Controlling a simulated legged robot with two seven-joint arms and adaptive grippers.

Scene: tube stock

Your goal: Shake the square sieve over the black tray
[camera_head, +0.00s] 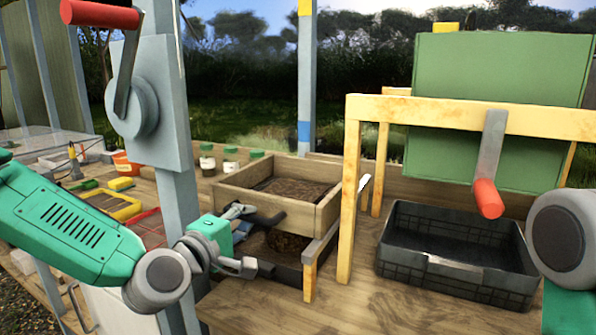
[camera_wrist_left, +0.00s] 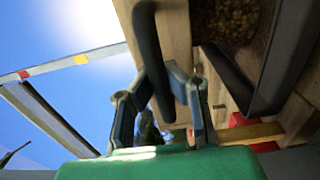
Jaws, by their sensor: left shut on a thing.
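The square sieve (camera_head: 318,217) is a light wooden frame with dark material inside, upright and roughly level in the head view. My left gripper (camera_head: 243,238) is at its near left side, shut on the sieve's black handle (camera_head: 266,219). The handle (camera_wrist_left: 153,60) runs between the fingers (camera_wrist_left: 160,88) in the left wrist view. The black tray (camera_head: 288,275) is beneath the sieve and holds brown, soil-like material. The sieve hides part of it. The tray's wall (camera_wrist_left: 270,75) also shows in the wrist view. My right gripper is out of view; only part of my right arm shows.
A wooden frame (camera_head: 352,190) stands just right of the sieve. Beyond it is an empty black crate (camera_head: 455,275) before a green panel (camera_head: 500,100). A grey post with a red-handled crank (camera_head: 130,105) stands left. The bench front (camera_head: 350,315) is clear.

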